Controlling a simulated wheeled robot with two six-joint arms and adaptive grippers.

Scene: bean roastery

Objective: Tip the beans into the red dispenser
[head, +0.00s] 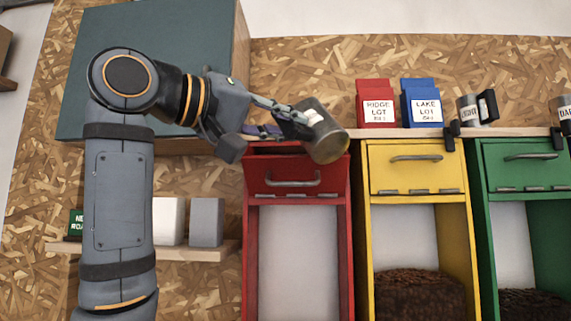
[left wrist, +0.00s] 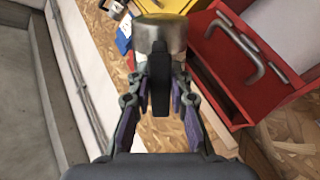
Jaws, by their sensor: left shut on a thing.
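My left gripper (head: 296,117) is shut on a metal scoop cup (head: 327,140) with a pale label. The cup is tilted, above the top of the red dispenser (head: 248,235). In the left wrist view my left gripper (left wrist: 160,92) grips the cup's black handle, and the metal cup (left wrist: 160,33) is beyond it. The red dispenser's front flap (head: 280,178), with a grey handle, leans outward at its top. The red dispenser also shows at the right of the left wrist view (left wrist: 222,70). I cannot see beans in the cup or falling. The red dispenser's lower bay looks empty.
A yellow dispenser (head: 362,225) and a green dispenser (head: 483,215) stand to the right, with dark beans low in both. Red (head: 375,90) and blue (head: 421,88) lot bags and another metal cup (head: 468,110) stand on the ledge above. A dark cabinet (head: 190,40) hangs behind my arm.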

